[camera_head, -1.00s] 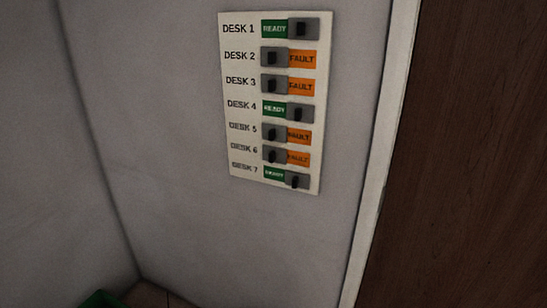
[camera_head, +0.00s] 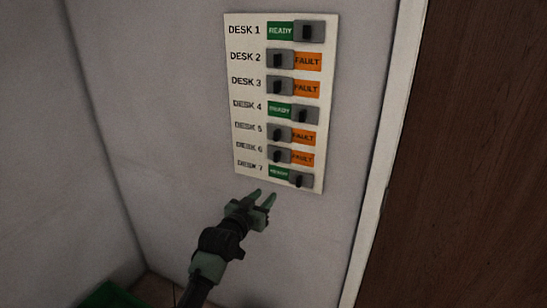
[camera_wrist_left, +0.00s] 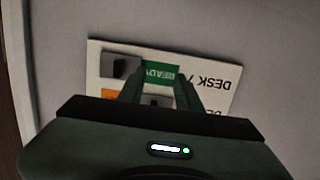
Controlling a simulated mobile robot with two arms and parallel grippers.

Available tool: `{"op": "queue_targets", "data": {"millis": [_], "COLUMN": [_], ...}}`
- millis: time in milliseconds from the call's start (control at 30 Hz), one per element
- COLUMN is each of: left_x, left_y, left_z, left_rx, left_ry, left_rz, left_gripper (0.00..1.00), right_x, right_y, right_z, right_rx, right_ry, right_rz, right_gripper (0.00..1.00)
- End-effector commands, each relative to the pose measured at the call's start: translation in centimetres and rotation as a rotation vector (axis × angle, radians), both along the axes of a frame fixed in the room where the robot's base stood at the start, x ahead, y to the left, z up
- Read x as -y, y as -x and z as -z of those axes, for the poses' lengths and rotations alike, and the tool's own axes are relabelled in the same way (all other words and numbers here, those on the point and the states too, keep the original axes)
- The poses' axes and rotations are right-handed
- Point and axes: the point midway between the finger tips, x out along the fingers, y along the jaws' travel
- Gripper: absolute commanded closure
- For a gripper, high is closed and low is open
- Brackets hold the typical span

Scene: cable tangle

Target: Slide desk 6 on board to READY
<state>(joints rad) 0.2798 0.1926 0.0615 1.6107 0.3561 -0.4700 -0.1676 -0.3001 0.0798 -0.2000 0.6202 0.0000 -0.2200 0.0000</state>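The white board (camera_head: 246,92) hangs on the wall with rows of sliders, DESK 1 to DESK 7. The desk 6 slider (camera_head: 274,156) is a grey block at the left of its slot, with the orange FAULT label (camera_head: 302,158) showing at its right. My left gripper (camera_head: 265,193) is open and empty, its fingers just below the board's lower edge in the head view. The left wrist view shows the board upside down (camera_wrist_left: 215,101), with the two fingers (camera_wrist_left: 158,78) apart in front of it. They partly hide the desk 6 row. My right gripper is not in view.
The desk 7 slider (camera_head: 300,179) sits close below, at the right with READY showing. The desk 5 slider (camera_head: 277,134) is just above. A white frame (camera_head: 384,170) and brown door (camera_head: 470,150) stand at the right. A green object (camera_head: 112,296) is at lower left.

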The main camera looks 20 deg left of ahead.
Motion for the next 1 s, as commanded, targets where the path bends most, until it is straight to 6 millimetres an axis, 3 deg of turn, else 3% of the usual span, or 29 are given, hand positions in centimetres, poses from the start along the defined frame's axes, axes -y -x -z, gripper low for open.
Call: {"op": "queue_targets", "data": {"millis": [33, 100, 200, 367, 700, 1000], "left_x": [-0.1, -0.3, -0.3, -0.3, -0.1, -0.1], "left_y": [-0.2, -0.3, -0.3, -1.4, -6.1, -8.0], "left_z": [-3.3, -6.2, -8.4, -8.9, -8.8, -8.6], "left_rx": [0.050, 0.095, 0.129, 0.134, 0.133, 0.134], "left_ry": [0.001, 0.001, 0.001, 0.002, 0.001, 0.000], "left_rz": [0.003, 0.006, 0.008, 0.010, 0.009, 0.009], "left_gripper": [0.65, 0.65, 0.65, 0.65, 0.65, 0.65], "right_x": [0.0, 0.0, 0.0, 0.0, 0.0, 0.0], "right_y": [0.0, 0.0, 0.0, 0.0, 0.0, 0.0], "right_z": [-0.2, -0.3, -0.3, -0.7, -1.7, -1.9], "right_rx": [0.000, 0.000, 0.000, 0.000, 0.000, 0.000], "right_ry": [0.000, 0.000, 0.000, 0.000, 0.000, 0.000], "right_rz": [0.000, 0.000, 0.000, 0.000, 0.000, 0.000], "right_gripper": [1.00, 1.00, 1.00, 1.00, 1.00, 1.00]}}
